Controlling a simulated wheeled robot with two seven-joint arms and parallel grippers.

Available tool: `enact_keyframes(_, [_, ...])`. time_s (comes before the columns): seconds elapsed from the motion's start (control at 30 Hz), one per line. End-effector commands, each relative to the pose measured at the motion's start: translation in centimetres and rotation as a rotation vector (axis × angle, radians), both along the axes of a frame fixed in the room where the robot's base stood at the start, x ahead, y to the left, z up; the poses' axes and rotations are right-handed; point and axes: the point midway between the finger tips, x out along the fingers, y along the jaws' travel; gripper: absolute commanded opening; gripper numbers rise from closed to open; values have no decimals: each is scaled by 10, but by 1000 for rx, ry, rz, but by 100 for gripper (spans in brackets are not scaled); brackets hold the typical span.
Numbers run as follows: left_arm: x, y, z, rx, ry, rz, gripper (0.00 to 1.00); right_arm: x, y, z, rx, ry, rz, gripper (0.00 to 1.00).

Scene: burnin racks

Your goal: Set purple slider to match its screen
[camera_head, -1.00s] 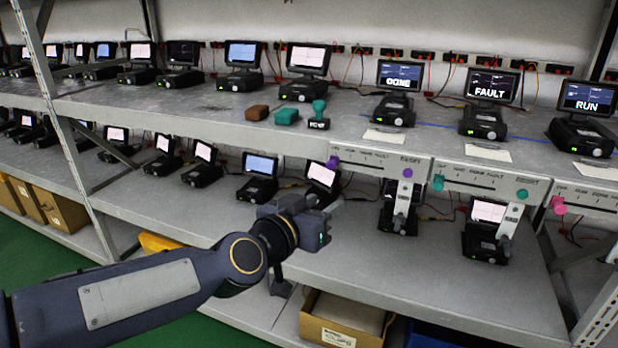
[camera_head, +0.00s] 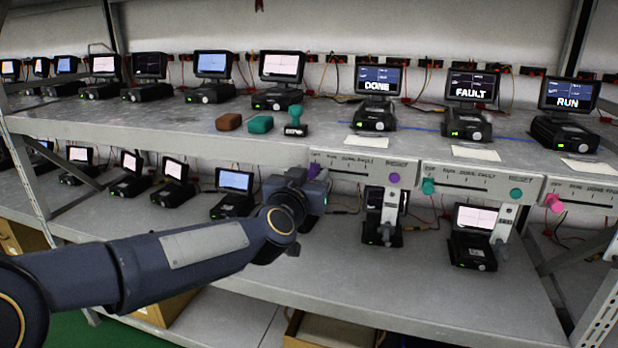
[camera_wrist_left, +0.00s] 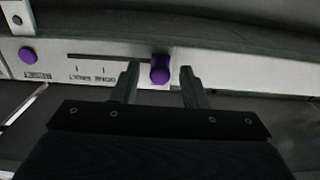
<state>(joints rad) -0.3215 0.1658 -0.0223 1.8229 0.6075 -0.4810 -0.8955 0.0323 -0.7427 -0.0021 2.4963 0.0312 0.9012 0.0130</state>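The purple slider knob (camera_head: 313,170) sits at the left end of its slot on the grey panel (camera_head: 350,166) along the shelf's front edge. The screen (camera_head: 378,80) above this panel reads DONE. In the left wrist view, the panel appears upside down, with the purple knob (camera_wrist_left: 160,70) at the slot's right end. My left gripper (camera_head: 318,184) is at the knob. Its fingers (camera_wrist_left: 158,86) are open, one on each side of the knob, with visible gaps. A round purple RESET button (camera_head: 394,179) is farther right on the panel. My right gripper is not in view.
Neighbouring panels carry a teal slider (camera_head: 428,187) and a pink slider (camera_head: 554,202), under screens reading FAULT (camera_head: 472,87) and RUN (camera_head: 567,95). A brown block (camera_head: 229,122), a teal block (camera_head: 260,124) and a stamp-like piece (camera_head: 295,120) sit on the upper shelf.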

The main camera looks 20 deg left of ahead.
Motion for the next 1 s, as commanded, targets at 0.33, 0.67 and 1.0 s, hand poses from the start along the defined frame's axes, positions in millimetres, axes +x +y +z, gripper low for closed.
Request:
enact_keyframes(0.33, [0,0,0,0,0,0,19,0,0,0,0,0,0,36])
enact_keyframes(0.67, [0,0,0,0,0,0,0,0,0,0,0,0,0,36])
enact_keyframes(1.0, [-2,-56,5,1,5,-8,0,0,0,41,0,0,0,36])
